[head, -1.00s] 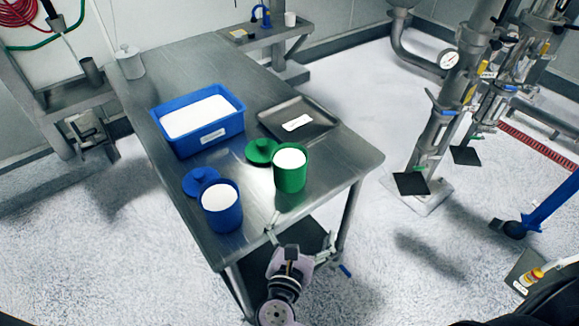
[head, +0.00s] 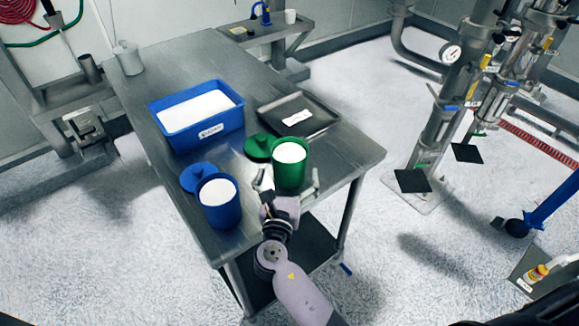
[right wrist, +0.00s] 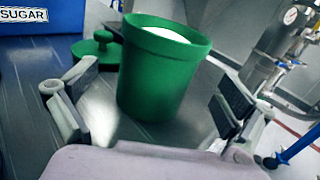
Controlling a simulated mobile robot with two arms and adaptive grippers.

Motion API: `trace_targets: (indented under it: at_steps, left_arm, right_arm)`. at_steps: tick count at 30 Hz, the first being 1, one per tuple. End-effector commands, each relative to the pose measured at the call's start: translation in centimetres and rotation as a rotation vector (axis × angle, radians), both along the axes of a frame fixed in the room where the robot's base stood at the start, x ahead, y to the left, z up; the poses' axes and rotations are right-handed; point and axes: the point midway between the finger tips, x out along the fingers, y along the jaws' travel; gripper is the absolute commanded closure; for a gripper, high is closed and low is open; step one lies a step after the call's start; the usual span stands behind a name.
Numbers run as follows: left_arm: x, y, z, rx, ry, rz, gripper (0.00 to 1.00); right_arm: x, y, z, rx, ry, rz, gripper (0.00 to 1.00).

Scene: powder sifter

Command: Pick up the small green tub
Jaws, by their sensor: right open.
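The small green tub (head: 290,170) stands upright on the steel table, filled with white powder. It also shows in the right wrist view (right wrist: 160,75). Its green lid (head: 260,146) lies on the table just left of it. My right gripper (head: 289,183) is open, with one finger on each side of the tub. In the right wrist view the fingers (right wrist: 152,110) are spread wide, with gaps between the pads and the tub wall. My left gripper is not in view.
A blue tub (head: 219,205) with powder and its blue lid (head: 198,176) stand left of the green tub. Behind are a blue bin (head: 200,143) labelled sugar and a dark tray (head: 318,128). The table (head: 345,155) is bare to the right of the green tub.

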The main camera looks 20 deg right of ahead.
Motion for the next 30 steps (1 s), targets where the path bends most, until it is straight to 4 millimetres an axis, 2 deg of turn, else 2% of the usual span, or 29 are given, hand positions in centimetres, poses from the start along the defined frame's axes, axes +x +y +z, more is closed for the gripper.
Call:
trace_targets:
  at_steps: [7, 11, 20, 30]
  left_arm:
    - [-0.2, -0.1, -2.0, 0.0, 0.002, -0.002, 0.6]
    - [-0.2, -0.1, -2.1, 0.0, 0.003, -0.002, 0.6]
    - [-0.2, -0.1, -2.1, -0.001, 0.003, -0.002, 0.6]
    - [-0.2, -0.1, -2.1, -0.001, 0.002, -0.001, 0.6]
  right_arm:
    - [3.0, -1.3, -0.9, 0.0, -0.003, -0.002, 0.01]
    - [4.3, -2.0, -0.7, 0.0, -0.002, -0.001, 0.01]
    - [4.7, -2.1, -0.6, 0.0, 0.0, 0.0, 0.01]
    - [4.7, -2.1, -0.6, 0.0, 0.0, 0.0, 0.24]
